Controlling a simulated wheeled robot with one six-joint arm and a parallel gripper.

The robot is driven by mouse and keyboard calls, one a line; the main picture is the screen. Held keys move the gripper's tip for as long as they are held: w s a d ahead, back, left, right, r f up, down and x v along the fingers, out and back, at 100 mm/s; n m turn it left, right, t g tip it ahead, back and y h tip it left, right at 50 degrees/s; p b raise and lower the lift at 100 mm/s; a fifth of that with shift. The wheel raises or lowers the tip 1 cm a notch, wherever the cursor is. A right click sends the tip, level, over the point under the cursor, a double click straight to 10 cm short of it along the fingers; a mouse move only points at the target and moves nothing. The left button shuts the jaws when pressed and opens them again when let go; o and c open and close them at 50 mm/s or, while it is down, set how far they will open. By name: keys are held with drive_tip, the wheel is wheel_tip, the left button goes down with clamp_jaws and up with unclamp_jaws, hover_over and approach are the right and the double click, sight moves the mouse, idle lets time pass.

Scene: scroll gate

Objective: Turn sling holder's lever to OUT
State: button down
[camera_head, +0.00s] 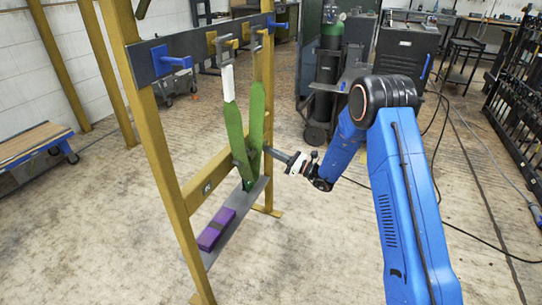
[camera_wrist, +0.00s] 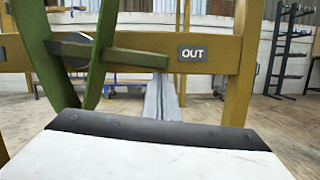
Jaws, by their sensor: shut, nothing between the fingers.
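A yellow gate frame (camera_head: 176,170) stands left of centre in the head view. Two long green pieces (camera_head: 235,135) meet low in a V on it; one has a white upper end (camera_head: 228,83). In the wrist view a short green bar (camera_wrist: 138,59) points right along the yellow crossbar, toward the OUT plate (camera_wrist: 194,53). I cannot tell for sure which green part is the lever. My gripper (camera_head: 269,151) is shut and empty, its fingers close to the green pieces in the head view. Its fingertips (camera_wrist: 161,84) show below the green bar; contact cannot be told.
A purple block (camera_head: 216,229) lies on the frame's grey lower plate (camera_head: 240,208). A gas cylinder (camera_head: 327,75) and a dark cabinet (camera_head: 404,50) stand behind.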

drive_tip(key=shift+w+d+r+n+g, duration=0.1)
drive_tip(key=shift+w+r+n+g, duration=0.05)
drive_tip(key=shift+r+n, duration=0.4)
drive_tip(key=shift+w+d+r+n+g, duration=0.1)
drive_tip(key=shift+w+r+n+g, duration=0.05)
drive_tip(key=shift+r+n, duration=0.4)
